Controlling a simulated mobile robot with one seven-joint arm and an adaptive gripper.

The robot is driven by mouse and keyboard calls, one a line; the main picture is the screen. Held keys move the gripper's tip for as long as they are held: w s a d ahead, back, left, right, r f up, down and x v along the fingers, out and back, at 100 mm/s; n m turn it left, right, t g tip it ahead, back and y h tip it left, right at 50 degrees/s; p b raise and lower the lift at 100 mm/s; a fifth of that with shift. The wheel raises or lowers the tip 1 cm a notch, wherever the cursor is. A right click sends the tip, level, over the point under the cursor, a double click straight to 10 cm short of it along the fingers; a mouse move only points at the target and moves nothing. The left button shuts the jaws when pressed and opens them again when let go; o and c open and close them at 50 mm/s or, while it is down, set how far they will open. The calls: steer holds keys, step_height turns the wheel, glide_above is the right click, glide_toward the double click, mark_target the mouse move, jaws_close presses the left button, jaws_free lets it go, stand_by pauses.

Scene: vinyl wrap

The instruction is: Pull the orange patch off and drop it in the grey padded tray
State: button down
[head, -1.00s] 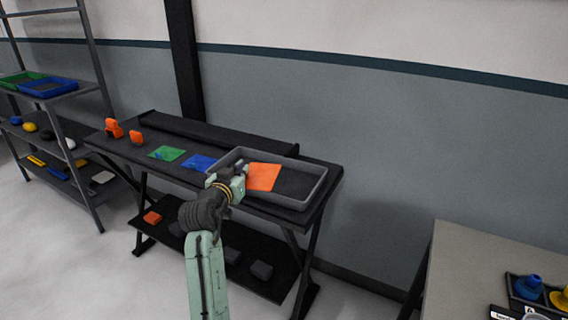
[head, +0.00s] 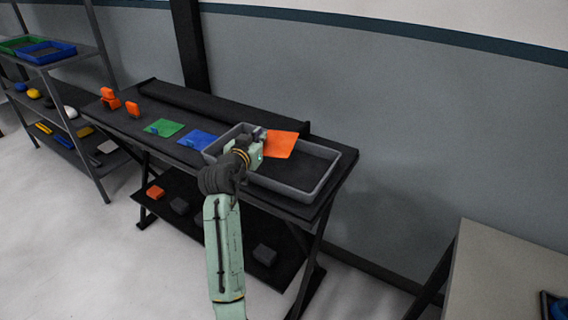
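The orange patch (head: 283,145) is a flat sheet in the head view. It overlaps the far rim of the grey padded tray (head: 318,196) and appears to be held above it. The tray stands at the right end of the dark table, and its dark floor shows bare on the right. My gripper (head: 260,135) is over the tray's left part, at the patch's left edge. It appears shut on that edge; the fingertips are small and partly hidden.
A green patch (head: 164,127) and a blue patch (head: 198,140) lie on the table (head: 140,133) left of the tray. Orange objects (head: 132,109) stand at its left end. A dark roll or bar (head: 205,105) runs along the back. A shelf stands left, another table (head: 500,270) right.

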steer(key=shift+f+b, duration=0.7)
steer(key=shift+f, duration=0.85)
steer(key=c, duration=2.3)
jaws_free()
steer(key=o, duration=0.6)
steer(key=v, duration=1.2)
